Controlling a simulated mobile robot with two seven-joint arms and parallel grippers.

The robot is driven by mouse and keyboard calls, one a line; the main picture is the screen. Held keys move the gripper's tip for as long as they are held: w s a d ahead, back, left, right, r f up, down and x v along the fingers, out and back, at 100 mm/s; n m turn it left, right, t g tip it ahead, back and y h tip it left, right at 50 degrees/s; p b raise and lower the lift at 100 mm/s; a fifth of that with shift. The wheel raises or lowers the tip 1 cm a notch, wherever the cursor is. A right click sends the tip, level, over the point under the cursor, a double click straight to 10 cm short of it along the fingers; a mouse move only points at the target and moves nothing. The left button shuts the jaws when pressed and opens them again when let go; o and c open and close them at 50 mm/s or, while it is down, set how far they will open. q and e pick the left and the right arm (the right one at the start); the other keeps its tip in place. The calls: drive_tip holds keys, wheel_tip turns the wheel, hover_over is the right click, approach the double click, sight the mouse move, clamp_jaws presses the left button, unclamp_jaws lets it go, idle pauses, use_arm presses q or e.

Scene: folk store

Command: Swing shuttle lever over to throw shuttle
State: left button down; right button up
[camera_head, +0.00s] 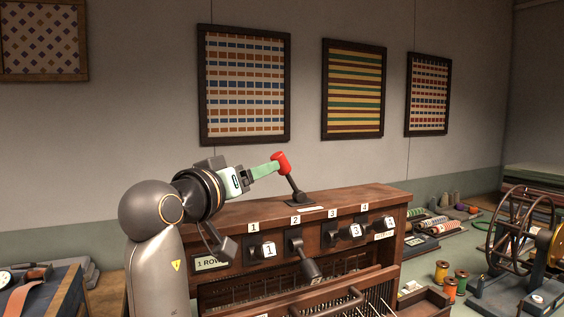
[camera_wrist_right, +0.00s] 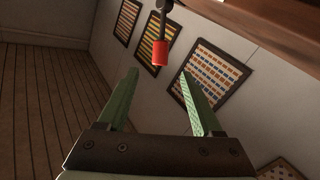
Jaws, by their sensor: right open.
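The shuttle lever (camera_head: 293,188) stands on top of the wooden loom (camera_head: 350,197), a dark shaft tilted to the left with a red knob (camera_head: 281,164) at its upper end. My right gripper (camera_head: 274,167) reaches in from the left with its green fingers at the knob, and the near finger overlaps the knob's left side. In the right wrist view the knob (camera_wrist_right: 160,52) lies centred just beyond the two spread fingertips of the gripper (camera_wrist_right: 160,76). The fingers are open, and I cannot tell whether one touches the knob. My left gripper is not in view.
Numbered dark levers (camera_head: 297,245) line the loom's front below its top board. A spinning wheel (camera_head: 520,230) and thread spools (camera_head: 450,288) stand on the right. Framed textiles (camera_head: 245,85) hang on the wall behind. The air above the loom's right part is clear.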

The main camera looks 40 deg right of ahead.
sight(281, 163)
drive_tip(key=p+x, duration=0.2)
drive_tip(key=x, duration=0.9)
drive_tip(key=shift+w, duration=0.1)
clamp_jaws()
idle(1.1)
